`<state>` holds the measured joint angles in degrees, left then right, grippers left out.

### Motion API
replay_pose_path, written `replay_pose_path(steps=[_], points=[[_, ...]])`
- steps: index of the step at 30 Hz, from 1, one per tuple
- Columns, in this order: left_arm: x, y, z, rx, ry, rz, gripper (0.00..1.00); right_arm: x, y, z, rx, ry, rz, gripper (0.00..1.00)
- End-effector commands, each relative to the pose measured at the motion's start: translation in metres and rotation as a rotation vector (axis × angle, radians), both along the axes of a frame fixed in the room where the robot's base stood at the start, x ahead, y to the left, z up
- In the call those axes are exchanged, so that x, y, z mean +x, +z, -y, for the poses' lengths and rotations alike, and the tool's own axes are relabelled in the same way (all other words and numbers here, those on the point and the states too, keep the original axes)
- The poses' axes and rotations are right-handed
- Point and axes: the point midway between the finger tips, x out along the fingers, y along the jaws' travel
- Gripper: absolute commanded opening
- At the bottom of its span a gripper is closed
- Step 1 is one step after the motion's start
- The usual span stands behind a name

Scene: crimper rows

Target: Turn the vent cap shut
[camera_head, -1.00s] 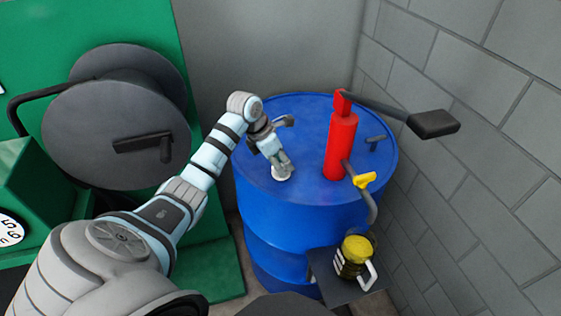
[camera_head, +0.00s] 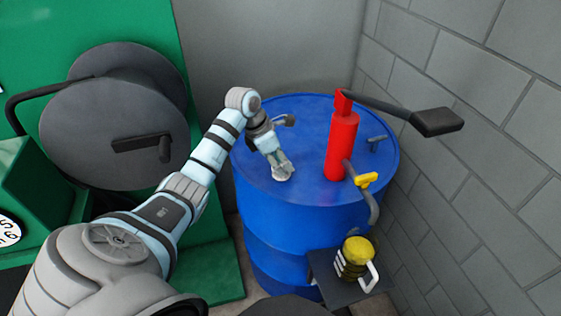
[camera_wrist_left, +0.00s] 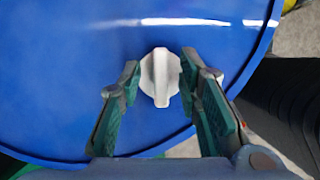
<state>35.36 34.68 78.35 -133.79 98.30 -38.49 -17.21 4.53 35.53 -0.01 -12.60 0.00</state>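The vent cap (camera_wrist_left: 160,77) is a small white round knob with a raised ridge across it, on top of the blue drum (camera_head: 290,115). In the left wrist view its ridge runs up and down the picture. My left gripper (camera_wrist_left: 161,66) is open, with one green-padded finger on each side of the cap. Narrow gaps show between the fingers and the ridge. In the head view the left gripper (camera_head: 282,171) points down at the drum top and mostly hides the cap. My right gripper is not in view.
A red hand pump (camera_head: 341,145) with a long dark lever (camera_head: 436,122) and yellow-handled spout (camera_head: 366,180) stands right of the gripper. A yellow-topped jug (camera_head: 356,250) sits on a shelf below. A grey reel (camera_head: 115,135) is at left; a block wall is at right.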

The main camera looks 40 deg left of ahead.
Motion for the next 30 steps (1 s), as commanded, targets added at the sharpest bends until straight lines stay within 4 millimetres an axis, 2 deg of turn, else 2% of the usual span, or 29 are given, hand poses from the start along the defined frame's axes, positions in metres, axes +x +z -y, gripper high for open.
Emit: replay_pose_path(steps=[8, 11, 18, 21, 25, 30], points=[[-0.001, 0.004, -0.001, 0.001, 0.000, 0.001, 0.32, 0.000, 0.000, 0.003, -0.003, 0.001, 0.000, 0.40], [-0.006, 0.019, -0.006, 0.003, 0.002, 0.002, 0.32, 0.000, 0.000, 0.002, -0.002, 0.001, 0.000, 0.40], [-0.026, 0.081, -0.021, 0.004, 0.002, 0.003, 0.32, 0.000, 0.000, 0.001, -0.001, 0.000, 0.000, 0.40], [-0.033, 0.099, -0.025, 0.001, 0.002, 0.001, 0.32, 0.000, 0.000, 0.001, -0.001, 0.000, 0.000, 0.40], [-0.037, 0.110, -0.027, 0.000, 0.000, 0.000, 0.32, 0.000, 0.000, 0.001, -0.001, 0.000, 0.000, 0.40], [-0.038, 0.111, -0.027, 0.000, 0.000, -0.001, 0.32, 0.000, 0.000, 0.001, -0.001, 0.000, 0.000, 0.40]])
